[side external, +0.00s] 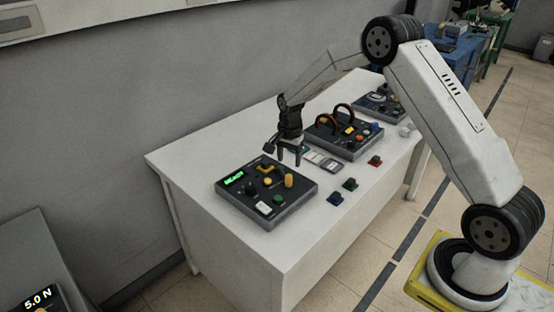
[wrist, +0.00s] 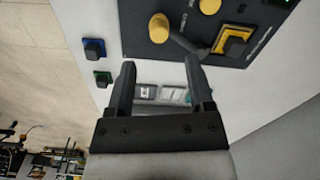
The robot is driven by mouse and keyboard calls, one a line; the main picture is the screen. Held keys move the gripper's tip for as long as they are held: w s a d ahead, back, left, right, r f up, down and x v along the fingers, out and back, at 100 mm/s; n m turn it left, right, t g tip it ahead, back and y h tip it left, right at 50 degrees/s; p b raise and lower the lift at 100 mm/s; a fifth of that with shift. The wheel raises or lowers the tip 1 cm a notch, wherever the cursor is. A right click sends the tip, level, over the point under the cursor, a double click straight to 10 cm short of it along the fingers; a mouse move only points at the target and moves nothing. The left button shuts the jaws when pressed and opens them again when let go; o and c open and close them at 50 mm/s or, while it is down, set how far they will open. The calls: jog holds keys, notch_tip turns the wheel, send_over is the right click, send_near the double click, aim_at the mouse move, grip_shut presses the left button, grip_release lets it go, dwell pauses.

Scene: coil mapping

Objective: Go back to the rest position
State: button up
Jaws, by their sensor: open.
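My gripper (side external: 289,158) hangs from the bent arm above the white table (side external: 240,250), just behind the right rear corner of the nearest dark control box (side external: 266,222). The box has a green lit display, yellow and green knobs and a white switch. In the wrist view my gripper (wrist: 160,80) is open with its two dark fingers apart and nothing held. Between and beyond the fingers lie pale cards or modules (wrist: 158,93) on the table. The control box (wrist: 150,50) fills the upper right of that view.
Small blue (side external: 335,199), green (side external: 350,184) and red (side external: 375,161) buttons stand along the table's front edge. A second box (side external: 343,137) with looped cables and a third box (side external: 378,100) stand farther back. A grey wall (side external: 100,120) runs behind the table.

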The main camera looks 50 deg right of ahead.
jog(key=s+a+r+n+t, duration=0.1)
jog(key=s+a+r+n, duration=0.1)
jog(key=s+a+n, duration=0.2)
jog(key=s+a+r+n, duration=0.3)
jog(key=s+n, duration=0.3)
jog(key=s, duration=0.5)
jog(key=s+a+r+n+t, duration=0.1)
jog(key=s+a+r+n, duration=0.1)
jog(key=s+a+n, duration=0.3)
jog(key=s, duration=0.3)
jog(key=shift+r+t, duration=0.25)
jog(key=shift+t, duration=0.05)
jog(key=shift+w, duration=0.1)
